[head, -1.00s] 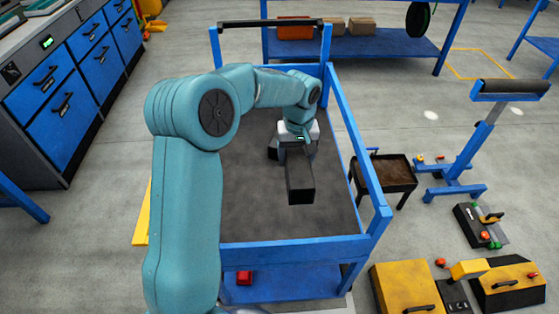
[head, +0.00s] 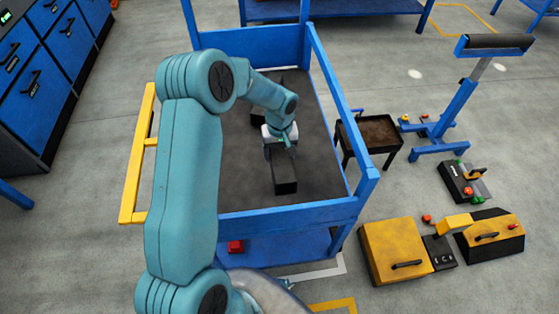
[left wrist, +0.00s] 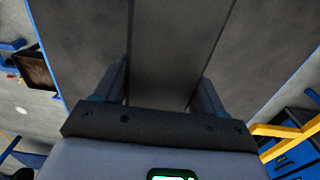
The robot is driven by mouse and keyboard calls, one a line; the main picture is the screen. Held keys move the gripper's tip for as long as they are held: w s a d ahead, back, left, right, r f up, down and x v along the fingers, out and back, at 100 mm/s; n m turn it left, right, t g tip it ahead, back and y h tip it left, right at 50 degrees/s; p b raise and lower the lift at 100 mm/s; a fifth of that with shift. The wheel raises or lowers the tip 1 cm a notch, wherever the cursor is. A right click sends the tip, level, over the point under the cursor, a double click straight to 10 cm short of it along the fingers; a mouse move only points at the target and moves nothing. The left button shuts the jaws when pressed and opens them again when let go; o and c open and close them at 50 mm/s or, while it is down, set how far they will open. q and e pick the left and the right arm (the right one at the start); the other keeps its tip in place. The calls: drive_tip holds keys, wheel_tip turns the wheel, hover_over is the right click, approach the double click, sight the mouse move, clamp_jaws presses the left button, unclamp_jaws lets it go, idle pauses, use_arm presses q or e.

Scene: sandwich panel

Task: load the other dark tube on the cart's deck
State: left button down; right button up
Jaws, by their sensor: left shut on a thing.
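My left gripper (head: 280,148) is shut on a dark rectangular tube (head: 285,180) over the cart's grey deck (head: 237,175). The tube's near end points toward the cart's front rail. In the left wrist view the tube (left wrist: 180,45) runs away between the two fingers of my left gripper (left wrist: 160,88). I cannot tell whether the tube touches the deck. A dark shape (head: 258,116) shows behind the gripper, partly hidden by my arm; I cannot tell whether it is another tube. My right gripper is not in view.
Blue rails (head: 290,217) surround the deck, and a yellow handle (head: 132,180) sticks out at the left. A black tray stand (head: 373,132), a blue roller stand (head: 455,115) and yellow cases (head: 395,250) stand at the right. Much of the deck is bare.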

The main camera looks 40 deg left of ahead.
use_arm(q)
drive_tip(key=shift+w+a+f, duration=0.1)
drive_tip(key=shift+w+f, duration=0.05)
drive_tip(key=shift+f, duration=2.55)
drive_tip(key=shift+r, duration=0.1)
drive_tip(key=shift+c, duration=0.4)
unclamp_jaws()
drive_tip(key=shift+f, duration=0.2)
wheel_tip(320, 180, up, 12)
drive_tip(key=shift+r, duration=0.15)
